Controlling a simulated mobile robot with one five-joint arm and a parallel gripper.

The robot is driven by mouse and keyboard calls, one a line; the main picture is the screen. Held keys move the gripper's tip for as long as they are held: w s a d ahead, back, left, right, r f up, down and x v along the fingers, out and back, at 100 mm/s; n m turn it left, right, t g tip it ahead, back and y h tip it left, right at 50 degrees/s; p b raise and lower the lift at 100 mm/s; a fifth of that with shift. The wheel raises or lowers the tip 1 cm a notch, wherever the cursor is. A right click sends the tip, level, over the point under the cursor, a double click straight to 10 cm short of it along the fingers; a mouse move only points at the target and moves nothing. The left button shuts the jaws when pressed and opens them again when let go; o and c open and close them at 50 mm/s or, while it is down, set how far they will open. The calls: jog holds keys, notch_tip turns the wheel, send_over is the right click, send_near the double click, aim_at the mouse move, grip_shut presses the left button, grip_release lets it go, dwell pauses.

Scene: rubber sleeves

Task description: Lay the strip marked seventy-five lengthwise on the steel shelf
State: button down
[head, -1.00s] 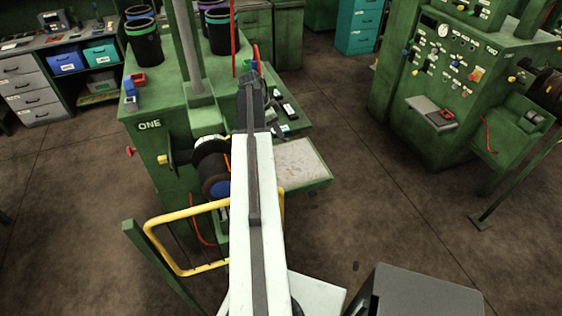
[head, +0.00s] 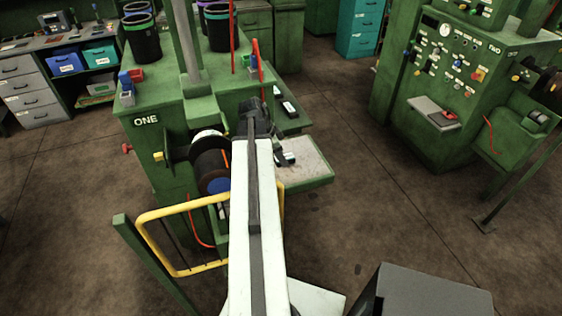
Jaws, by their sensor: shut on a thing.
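My gripper (head: 268,132) is dark and partly hidden behind my own arm, beside the machine marked ONE. It is shut on a dark strip (head: 286,159) with a small pale and teal label, whose marking is too small to read. The strip shows just past the gripper, over the left part of the pale steel shelf (head: 308,165). I cannot tell whether it touches the shelf. Two more small dark pieces with pale labels, one a dark block (head: 289,107), lie on the green ledge behind.
The green machine ONE (head: 160,100) has a dark roller (head: 211,165) left of my arm. A yellow guard rail (head: 160,213) stands in front of it. The floor between the machines is clear.

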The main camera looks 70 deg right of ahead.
jog(key=shift+f, duration=0.1)
jog(key=c, duration=0.8)
grip_release()
jog(key=shift+c, duration=0.2)
jog(key=p+v, duration=0.7)
jog(key=v, duration=0.1)
jog(key=shift+s, duration=0.1)
